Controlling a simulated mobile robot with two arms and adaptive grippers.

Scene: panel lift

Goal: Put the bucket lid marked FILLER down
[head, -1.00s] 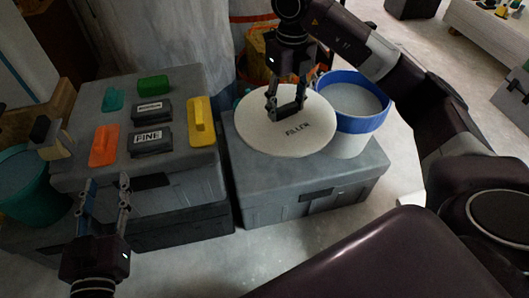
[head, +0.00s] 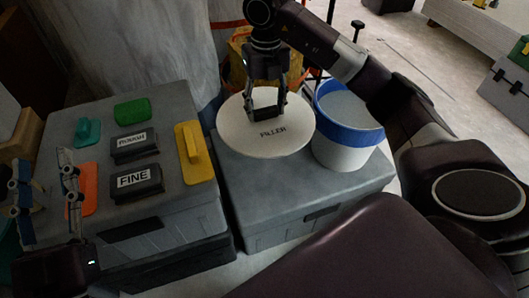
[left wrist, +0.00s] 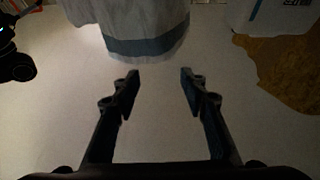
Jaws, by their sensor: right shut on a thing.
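The round white bucket lid marked FILLER (head: 240,138) is over the left part of the grey box (head: 290,190) in the head view. My right gripper (head: 266,108) is shut on the lid's dark handle from above. The lid looks level; I cannot tell whether it touches the box top. The white bucket with a blue rim (head: 345,150) stands open beside the lid, on the box's right part. My left gripper (head: 42,190) is open and empty at the left; its apart fingers also show in the left wrist view (left wrist: 158,85).
A second grey box (head: 100,205) on the left carries a yellow float (head: 195,155), an orange one (head: 82,192), black blocks marked ROUGH (head: 134,146) and FINE (head: 137,180), and green pieces (head: 132,111). The box top in front of the lid is clear.

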